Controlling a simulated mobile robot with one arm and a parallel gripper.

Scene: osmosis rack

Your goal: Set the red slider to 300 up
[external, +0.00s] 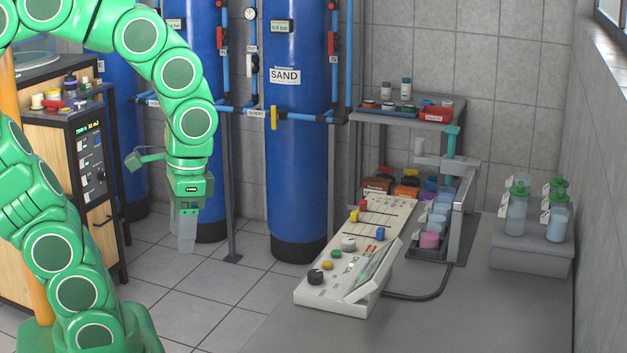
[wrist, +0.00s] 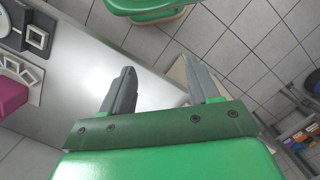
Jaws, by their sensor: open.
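The control panel (external: 322,293) is a sloped beige console on the grey bench. A red slider cap (external: 362,204) sits near its far end, with a yellow cap (external: 354,216) just in front and a blue cap (external: 380,233) to the right. Scale marks are too small to read. My gripper (external: 186,240) hangs pointing down, left of the panel and well apart from it. The wrist view shows my gripper (wrist: 158,70) with its fingers spread and nothing between them. The red slider is not visible there; a pale edge behind the right finger cannot be identified.
White, green, yellow and black knobs line the panel's near end. A cable (external: 415,296) runs from it over the bench. Blue tanks (external: 296,150) and pipes stand behind. A dosing stand (external: 462,205) and bottles (external: 516,215) are at right. The front bench (external: 440,325) is clear.

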